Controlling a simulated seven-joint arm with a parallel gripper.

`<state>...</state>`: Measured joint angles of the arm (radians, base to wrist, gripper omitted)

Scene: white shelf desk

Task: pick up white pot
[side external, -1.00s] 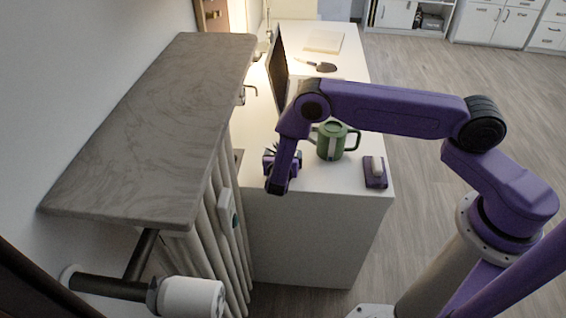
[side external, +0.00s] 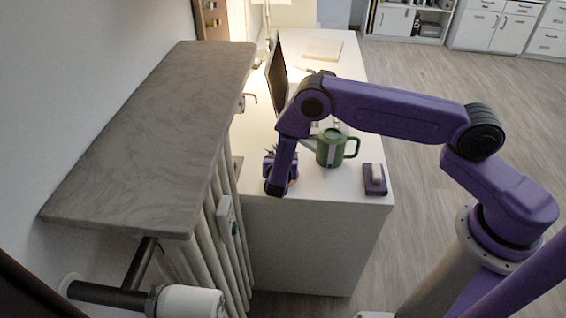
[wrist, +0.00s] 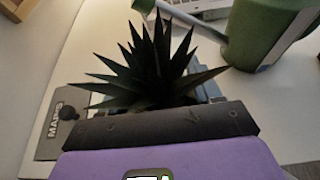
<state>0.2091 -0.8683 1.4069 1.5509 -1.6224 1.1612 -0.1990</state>
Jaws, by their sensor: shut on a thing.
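A dark spiky plant (wrist: 155,65) rises just beyond my gripper in the wrist view. Its leaf tips (side external: 271,149) also show in the side view. The white pot under it is mostly hidden by my gripper and arm. My gripper (side external: 280,168) is at the near left part of the white desk, low over its top. In the wrist view my gripper (wrist: 155,128) is shut around the base of the plant, on the pot. I cannot tell whether the pot touches the desk.
A green watering can (side external: 331,149) stands close to the right of my gripper, its spout toward the plant. A purple tape dispenser (side external: 375,179) lies near the desk's right edge. A dark screen (side external: 278,72) stands farther back. A grey shelf board (side external: 150,130) is at left.

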